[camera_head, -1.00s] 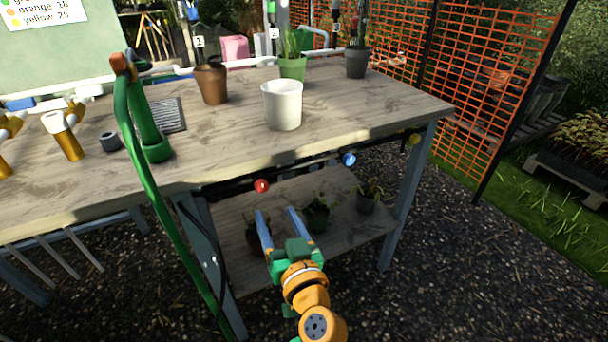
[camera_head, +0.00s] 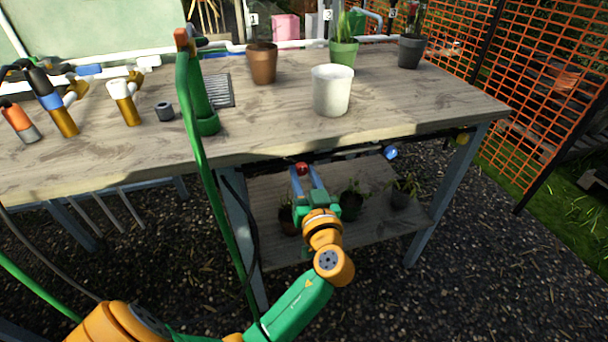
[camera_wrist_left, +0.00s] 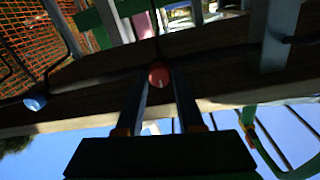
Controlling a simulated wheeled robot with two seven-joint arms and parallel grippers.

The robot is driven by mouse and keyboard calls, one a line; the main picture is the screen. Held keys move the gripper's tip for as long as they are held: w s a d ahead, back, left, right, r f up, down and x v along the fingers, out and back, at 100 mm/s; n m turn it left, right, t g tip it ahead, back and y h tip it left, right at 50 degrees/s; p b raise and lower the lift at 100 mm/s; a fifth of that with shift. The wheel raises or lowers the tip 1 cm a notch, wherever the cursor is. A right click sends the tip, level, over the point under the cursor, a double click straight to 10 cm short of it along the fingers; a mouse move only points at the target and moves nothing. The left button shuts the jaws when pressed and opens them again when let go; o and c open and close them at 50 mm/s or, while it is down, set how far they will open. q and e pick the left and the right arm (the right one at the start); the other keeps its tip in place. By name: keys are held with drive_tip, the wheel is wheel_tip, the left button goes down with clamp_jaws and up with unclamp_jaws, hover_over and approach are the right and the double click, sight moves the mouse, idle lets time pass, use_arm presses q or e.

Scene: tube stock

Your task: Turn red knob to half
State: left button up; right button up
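The red knob (camera_head: 302,168) sits on the dark rail under the front edge of the wooden table (camera_head: 420,110). My left gripper (camera_head: 303,170) reaches up to it from the front, its two blue fingers apart. In the left wrist view the red knob (camera_wrist_left: 159,75) shows between the far ends of the dark fingers, one on either side. Whether the fingers touch it I cannot tell. No mark showing the knob's setting can be made out. My right gripper is not in view.
A blue knob (camera_head: 390,152) and a yellow knob (camera_head: 462,138) sit farther right along the same rail. A green hose (camera_head: 203,165) hangs over the table edge to the left. Potted plants (camera_head: 352,200) stand on the lower shelf (camera_head: 275,250) beneath my gripper.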

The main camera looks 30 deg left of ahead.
use_arm(q)
clamp_jaws()
drive_tip(key=shift+m, duration=0.3)
drive_tip(key=m+p, duration=0.1)
drive_tip(key=m, duration=0.2)
drive_tip(key=shift+r+m+p, duration=0.15)
drive_tip(key=shift+m+p, duration=0.25)
drive_tip(key=m+p, duration=0.2)
drive_tip(key=m, duration=0.2)
drive_tip(key=shift+g, duration=0.3)
drive_tip(key=m+p, duration=0.2)
drive_tip(key=m, duration=0.3)
drive_tip(key=shift+w+d+g+p, duration=0.1)
drive_tip(key=shift+g+p, duration=0.2)
drive_tip(key=shift+m+p, duration=0.7)
drive_tip(key=shift+m, duration=1.3)
